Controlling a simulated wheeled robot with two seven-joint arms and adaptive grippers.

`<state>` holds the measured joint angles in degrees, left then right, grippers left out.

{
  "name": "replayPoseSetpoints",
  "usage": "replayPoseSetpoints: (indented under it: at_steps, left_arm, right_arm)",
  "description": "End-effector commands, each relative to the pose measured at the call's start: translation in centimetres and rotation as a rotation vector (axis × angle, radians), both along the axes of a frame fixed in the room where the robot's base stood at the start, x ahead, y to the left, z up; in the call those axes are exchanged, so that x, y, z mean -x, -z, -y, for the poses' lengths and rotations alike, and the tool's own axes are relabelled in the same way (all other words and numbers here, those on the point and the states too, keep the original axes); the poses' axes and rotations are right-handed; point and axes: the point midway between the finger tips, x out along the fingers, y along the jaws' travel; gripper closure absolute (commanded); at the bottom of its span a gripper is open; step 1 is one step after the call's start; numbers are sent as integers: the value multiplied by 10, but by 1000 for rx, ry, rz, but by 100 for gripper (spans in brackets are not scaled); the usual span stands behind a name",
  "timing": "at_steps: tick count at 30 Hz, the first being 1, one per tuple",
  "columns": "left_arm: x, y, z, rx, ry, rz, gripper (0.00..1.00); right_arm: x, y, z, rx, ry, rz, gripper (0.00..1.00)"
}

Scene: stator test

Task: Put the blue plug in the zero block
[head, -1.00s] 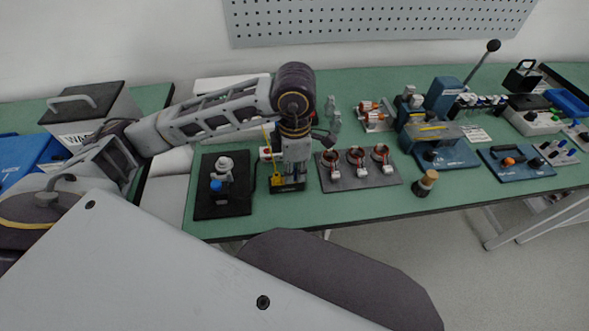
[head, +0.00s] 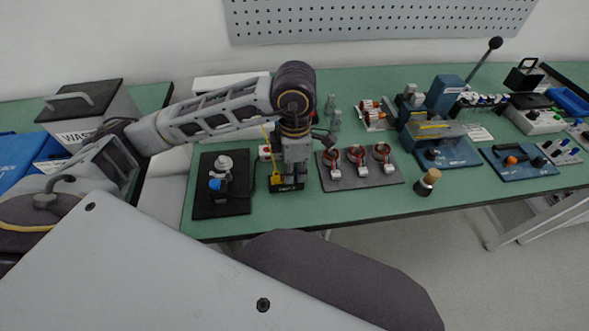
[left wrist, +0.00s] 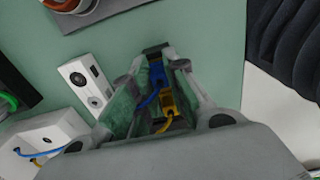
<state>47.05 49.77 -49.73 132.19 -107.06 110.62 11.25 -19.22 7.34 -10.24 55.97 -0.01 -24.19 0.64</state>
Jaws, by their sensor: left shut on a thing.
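The zero block (head: 287,188) is a small black block with pale lettering on its front, near the table's front edge. My left gripper (head: 292,178) points down right over it. In the left wrist view, the blue plug (left wrist: 157,74) is between the fingertips of my left gripper (left wrist: 156,78), which is shut on it, at the block's far end. A yellow plug (left wrist: 166,101) stands beside it, on the block's left side in the head view (head: 276,179). The fingers hide the blue plug's lower end, so I cannot tell how deep it sits. My right gripper is out of view.
A black plate (head: 208,204) with a blue-knobbed device lies left of the block. A grey plate (head: 350,181) with three copper coils lies close on its right. A white socket piece (left wrist: 84,87) and a white box (left wrist: 45,137) with cables are nearby.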

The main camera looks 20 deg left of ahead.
Motion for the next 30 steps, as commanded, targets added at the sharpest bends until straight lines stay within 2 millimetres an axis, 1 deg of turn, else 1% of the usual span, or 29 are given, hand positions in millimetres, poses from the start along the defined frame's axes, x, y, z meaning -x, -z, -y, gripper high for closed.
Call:
replayPoseSetpoints:
  at_steps: [6, 7, 12, 23, 26, 30]
  left_arm:
    - [0, 0, 0, 0, 0, 0, 100]
    - [0, 0, 0, 0, 0, 0, 81]
    - [0, 0, 0, 0, 0, 0, 59]
    - [0, -1, 0, 0, 0, 0, 59]
    - [0, -4, 0, 0, 0, 1, 59]
    - [-1, -12, 0, 2, 0, 2, 59]
  right_arm:
    - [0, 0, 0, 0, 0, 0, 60]
    - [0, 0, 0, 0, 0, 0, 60]
    - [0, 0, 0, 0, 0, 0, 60]
    - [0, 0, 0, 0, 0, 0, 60]
    - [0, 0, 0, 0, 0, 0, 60]
    - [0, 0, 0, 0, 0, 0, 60]
